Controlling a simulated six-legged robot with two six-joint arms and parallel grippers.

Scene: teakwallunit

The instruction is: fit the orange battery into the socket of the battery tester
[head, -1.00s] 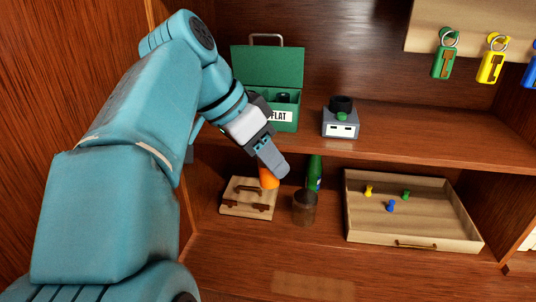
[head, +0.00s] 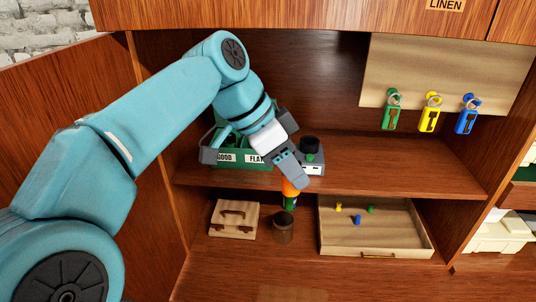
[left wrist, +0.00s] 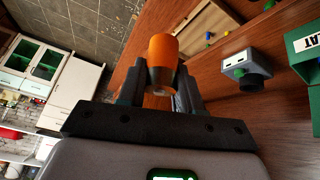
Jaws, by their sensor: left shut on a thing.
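My left gripper (head: 297,180) is shut on the orange battery (head: 289,188), which sticks out below the fingers in the head view. In the left wrist view the battery (left wrist: 161,58) stands out between the two fingers (left wrist: 160,88), its orange end away from the palm. The battery tester (head: 316,168) is a grey box with a black round socket (head: 309,145) on top, standing on the upper shelf. The gripper partly covers it in the head view. The tester (left wrist: 238,62) shows clear of the fingers in the left wrist view. My right gripper is not in view.
A green box (head: 232,164) labelled GOOD and FLAT stands left of the tester, partly behind my arm. Padlock-like tags (head: 429,118) hang right.

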